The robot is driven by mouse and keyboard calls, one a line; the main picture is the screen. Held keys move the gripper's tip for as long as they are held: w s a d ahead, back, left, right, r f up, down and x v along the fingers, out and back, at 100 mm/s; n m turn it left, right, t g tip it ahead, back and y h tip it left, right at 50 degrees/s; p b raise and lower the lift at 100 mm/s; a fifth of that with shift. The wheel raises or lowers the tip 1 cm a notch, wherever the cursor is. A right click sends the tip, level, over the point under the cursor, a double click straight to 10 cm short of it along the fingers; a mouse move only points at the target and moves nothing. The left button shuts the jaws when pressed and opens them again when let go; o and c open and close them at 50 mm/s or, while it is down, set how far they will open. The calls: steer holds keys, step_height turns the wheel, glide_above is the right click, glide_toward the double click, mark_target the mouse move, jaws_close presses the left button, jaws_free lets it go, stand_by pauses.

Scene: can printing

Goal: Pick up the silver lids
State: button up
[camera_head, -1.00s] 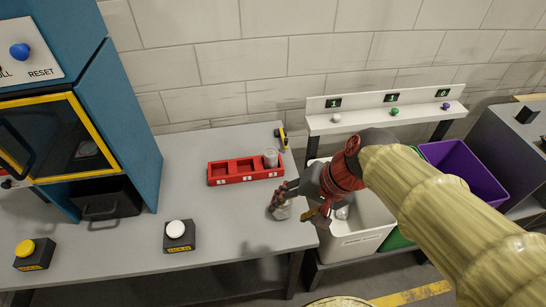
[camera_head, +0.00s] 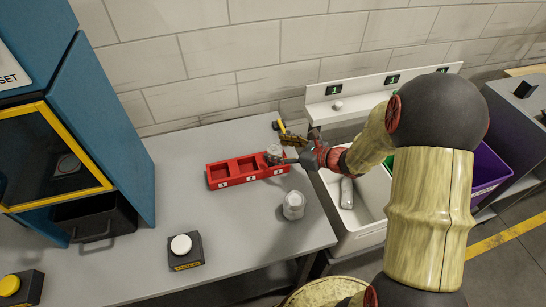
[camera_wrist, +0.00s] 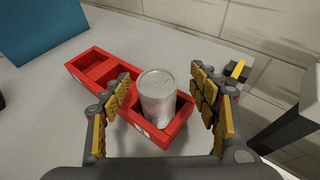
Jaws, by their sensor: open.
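A silver can with a silver top (camera_wrist: 158,97) stands upright in the right-end compartment of the red tray (camera_head: 221,181). In the head view the can (camera_head: 273,151) is partly hidden by my gripper (camera_head: 278,152). In the wrist view my gripper (camera_wrist: 160,95) is open, with one yellow-padded finger on each side of the can. I cannot tell whether either finger touches it. A second silver can (camera_head: 293,206) stands on the grey table in front of the tray. A third silver can (camera_head: 347,192) lies in the white bin. No loose lid shows apart from a can.
The blue machine (camera_head: 112,110) with a yellow-framed door stands at the left. A white button (camera_head: 181,244) on a black box stands on the table. The white bin (camera_head: 360,238) and purple bin (camera_head: 490,172) are at the right. A wall is behind the tray.

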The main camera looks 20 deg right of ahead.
steer(key=x, duration=0.2)
steer(key=b+x, duration=0.1)
steer(key=f+x, duration=0.1)
steer(key=x, duration=0.1)
steer(key=shift+a+f+b, duration=0.1)
steer(key=shift+a+b, duration=0.15)
steer(key=shift+b, duration=0.15)
steer(key=shift+c, duration=1.4)
steer(key=c, duration=1.1)
steer(key=shift+c, duration=0.4)
